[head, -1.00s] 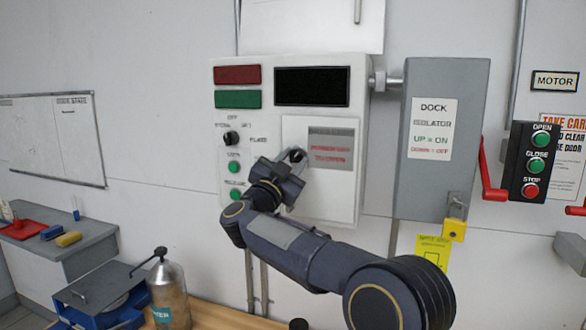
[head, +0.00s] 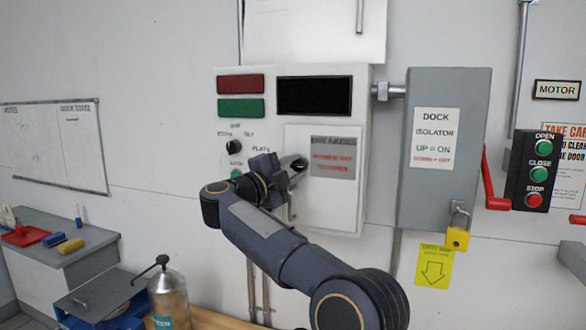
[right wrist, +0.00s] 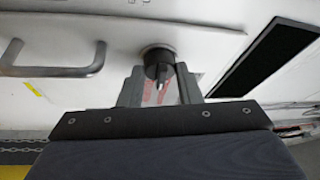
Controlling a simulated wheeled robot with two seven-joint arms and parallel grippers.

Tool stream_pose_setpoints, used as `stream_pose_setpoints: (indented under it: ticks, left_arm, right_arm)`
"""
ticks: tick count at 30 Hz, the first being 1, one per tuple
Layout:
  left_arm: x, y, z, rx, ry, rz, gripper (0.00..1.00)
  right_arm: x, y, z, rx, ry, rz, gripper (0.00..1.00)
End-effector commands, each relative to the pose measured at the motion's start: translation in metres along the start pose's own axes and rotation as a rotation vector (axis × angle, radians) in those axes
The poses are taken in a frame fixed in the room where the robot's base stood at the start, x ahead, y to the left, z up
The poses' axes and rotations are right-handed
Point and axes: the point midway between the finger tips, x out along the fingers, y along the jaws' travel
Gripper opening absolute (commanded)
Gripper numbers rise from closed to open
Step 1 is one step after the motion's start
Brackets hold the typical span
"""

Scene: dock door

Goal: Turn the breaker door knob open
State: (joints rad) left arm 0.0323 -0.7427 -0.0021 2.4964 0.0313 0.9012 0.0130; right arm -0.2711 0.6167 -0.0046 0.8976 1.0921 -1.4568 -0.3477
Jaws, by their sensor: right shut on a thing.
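The breaker door (head: 333,199) is a pale panel with a grey and red label on the front of the white control box (head: 361,100). It looks closed. Its dark round knob (head: 299,164) sits at the panel's left side, partly covered by my right gripper (head: 291,172). In the right wrist view, the knob (right wrist: 160,66) stands between the two fingertips of my right gripper (right wrist: 160,88), which is shut on it. The knob's pointed grip is tilted. My left gripper is not in view.
A black selector (head: 233,147) and a green button sit left of the door. The grey dock isolator box (head: 450,190) with a red lever (head: 490,180) and yellow padlock (head: 457,238) stands right. A metal bottle (head: 168,295) stands below left.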

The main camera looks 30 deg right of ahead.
Motion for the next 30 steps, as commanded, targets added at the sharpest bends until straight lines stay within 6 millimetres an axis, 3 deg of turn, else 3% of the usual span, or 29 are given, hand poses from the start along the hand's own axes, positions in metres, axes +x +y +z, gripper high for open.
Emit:
stream_pose_setpoints:
  ticks: [22,23,27,30]
  left_arm:
    - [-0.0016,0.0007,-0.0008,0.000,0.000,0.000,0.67]
    - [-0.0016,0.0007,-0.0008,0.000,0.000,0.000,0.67]
    - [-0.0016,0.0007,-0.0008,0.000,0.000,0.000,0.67]
    - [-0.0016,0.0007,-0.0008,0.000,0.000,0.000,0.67]
  right_arm:
    - [0.0000,0.0000,0.0003,0.076,0.005,0.033,0.08]
    - [0.0001,0.0000,0.0003,0.075,0.005,0.033,0.35]
    - [0.0001,-0.0001,0.0003,0.075,0.005,0.032,0.53]
    - [0.0001,-0.0002,0.0003,0.074,0.005,0.032,0.53]
